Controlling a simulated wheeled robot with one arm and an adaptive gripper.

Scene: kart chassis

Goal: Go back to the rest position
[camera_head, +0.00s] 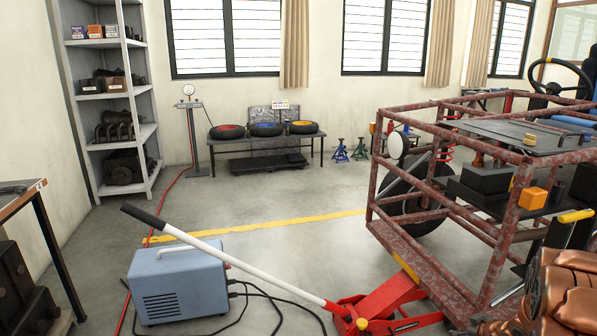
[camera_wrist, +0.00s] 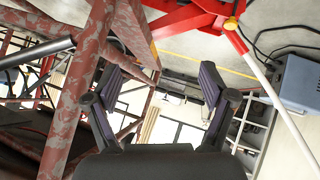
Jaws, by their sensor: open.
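My gripper (camera_wrist: 166,72) is open in the wrist view, its two dark fingers spread with nothing between them. That view is turned upside down. A rusty red bar of the kart chassis (camera_wrist: 78,95) passes close on the left of the fingers. The red floor jack (camera_wrist: 190,16) lies beyond the fingertips at the top. In the head view the kart chassis (camera_head: 500,205) stands at the right, with the red jack (camera_head: 385,301) at its lower front. I cannot make out my gripper in the head view.
A blue-grey machine (camera_head: 178,284) with black cables stands on the floor, under the jack's long white handle (camera_head: 250,268). A grey shelf (camera_head: 107,90) stands at the back left. A low table (camera_head: 265,141) with three wheels is at the back. Open floor lies between.

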